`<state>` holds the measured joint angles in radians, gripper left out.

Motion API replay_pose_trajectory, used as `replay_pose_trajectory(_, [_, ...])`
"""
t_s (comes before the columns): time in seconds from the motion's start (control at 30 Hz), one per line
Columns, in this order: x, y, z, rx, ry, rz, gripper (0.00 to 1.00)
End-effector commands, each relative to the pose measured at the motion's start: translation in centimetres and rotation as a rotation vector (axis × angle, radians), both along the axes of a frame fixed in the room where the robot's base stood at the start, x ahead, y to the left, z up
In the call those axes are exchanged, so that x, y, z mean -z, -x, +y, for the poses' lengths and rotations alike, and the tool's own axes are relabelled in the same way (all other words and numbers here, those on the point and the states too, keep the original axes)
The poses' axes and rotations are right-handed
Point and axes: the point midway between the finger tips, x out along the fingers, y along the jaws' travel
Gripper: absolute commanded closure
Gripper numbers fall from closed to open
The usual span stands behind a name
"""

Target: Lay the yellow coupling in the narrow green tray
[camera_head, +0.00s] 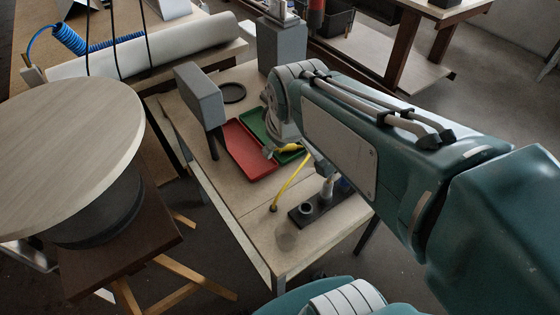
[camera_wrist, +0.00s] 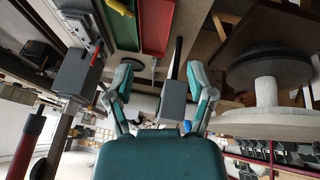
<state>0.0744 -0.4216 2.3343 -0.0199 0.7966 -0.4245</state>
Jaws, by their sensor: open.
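The yellow coupling (camera_head: 289,148) shows at the near end of the green tray (camera_head: 256,122), partly hidden by my arm. In the wrist view the yellow piece (camera_wrist: 118,7) lies over the green tray (camera_wrist: 122,30) at the top edge, cut off by the frame. It appears to lie in the tray, though its far end is not visible. My gripper (camera_wrist: 161,78) is open, with its two fingers spread wide and nothing between them. It is apart from the coupling. In the head view my arm hides most of the gripper.
A red tray (camera_head: 246,152) lies beside the green one. A grey block on a dark post (camera_head: 200,95) stands left of the trays. The bare table front (camera_head: 258,232) is clear.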

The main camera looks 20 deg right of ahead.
Motion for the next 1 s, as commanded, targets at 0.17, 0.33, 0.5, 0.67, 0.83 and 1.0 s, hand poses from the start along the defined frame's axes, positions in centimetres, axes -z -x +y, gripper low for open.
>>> replay_pose_trajectory(0.17, [-1.0,5.3,1.8,0.179,-0.116,-0.05,0.3])
replay_pose_trajectory(0.33, [-0.8,8.1,2.5,0.288,-0.19,-0.067,0.3])
replay_pose_trajectory(0.5, [-0.7,8.6,2.6,0.316,-0.207,-0.068,0.3])
replay_pose_trajectory(0.67, [-0.7,8.6,2.6,0.314,-0.206,-0.068,0.3])
replay_pose_trajectory(0.83, [-0.8,8.6,2.6,0.313,-0.206,-0.069,0.3])
replay_pose_trajectory(1.0, [-0.8,8.6,2.6,0.313,-0.206,-0.069,0.3])
